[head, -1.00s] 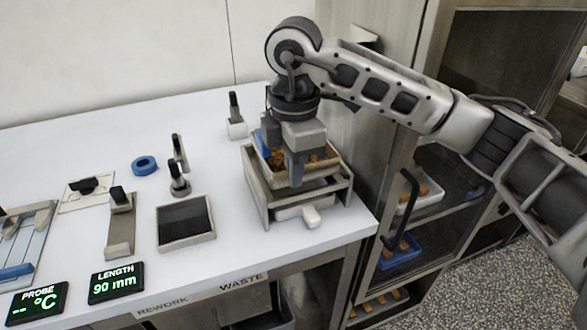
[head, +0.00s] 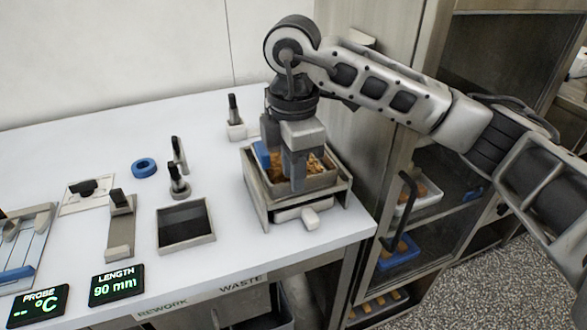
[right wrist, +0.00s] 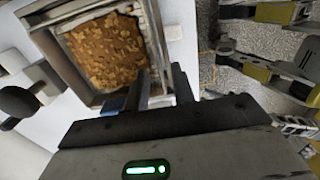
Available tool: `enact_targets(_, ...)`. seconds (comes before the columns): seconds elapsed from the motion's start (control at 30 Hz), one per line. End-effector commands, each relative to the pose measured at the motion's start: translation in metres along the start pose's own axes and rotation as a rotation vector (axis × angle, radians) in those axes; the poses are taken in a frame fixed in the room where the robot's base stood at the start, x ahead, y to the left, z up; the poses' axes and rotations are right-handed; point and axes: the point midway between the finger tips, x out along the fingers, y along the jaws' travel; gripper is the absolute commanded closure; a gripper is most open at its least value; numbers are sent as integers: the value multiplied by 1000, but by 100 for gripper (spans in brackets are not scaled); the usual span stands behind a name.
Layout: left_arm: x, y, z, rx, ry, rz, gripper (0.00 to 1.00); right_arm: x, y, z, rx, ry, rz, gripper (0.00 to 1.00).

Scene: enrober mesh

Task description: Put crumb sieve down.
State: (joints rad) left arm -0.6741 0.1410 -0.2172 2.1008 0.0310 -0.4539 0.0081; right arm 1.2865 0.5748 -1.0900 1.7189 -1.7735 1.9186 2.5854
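The crumb sieve (head: 318,182) is a square metal-walled pan with orange-brown crumbs in it, and it sits level within the metal stand (head: 257,190) at the right of the bench. It also shows in the right wrist view (right wrist: 72,46), crumbs up. My right gripper (head: 296,186) points down at the sieve's near side. In the right wrist view its two fingers (right wrist: 162,84) stand apart, one on each side of the sieve's wall, with a gap between them. A blue part (head: 262,154) shows at the sieve's left. My left gripper is out of view.
A shallow dark-bottomed tray (head: 186,224), small upright tools (head: 178,180) and a blue ring (head: 144,168) stand left of the stand. A cabinet with a dark handle (head: 402,215) is close on the right.

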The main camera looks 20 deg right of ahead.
Motion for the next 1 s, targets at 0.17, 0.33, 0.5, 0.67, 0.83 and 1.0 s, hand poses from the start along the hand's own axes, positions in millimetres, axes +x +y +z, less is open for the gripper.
enact_targets(0.17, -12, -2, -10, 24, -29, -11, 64, -43, 2, -3, -7, 0, 2, 75)
enact_targets(0.33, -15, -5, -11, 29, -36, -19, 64, -65, 2, -6, -12, 1, 1, 75)
enact_targets(0.5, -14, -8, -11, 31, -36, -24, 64, -70, 2, -7, -14, 1, 0, 75)
enact_targets(0.67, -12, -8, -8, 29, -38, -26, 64, -70, 2, -6, -14, 1, 0, 75)
enact_targets(0.83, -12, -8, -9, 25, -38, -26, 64, -70, 2, -6, -14, 1, 0, 75)
enact_targets(1.0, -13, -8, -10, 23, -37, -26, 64, -70, 2, -6, -14, 1, 0, 75)
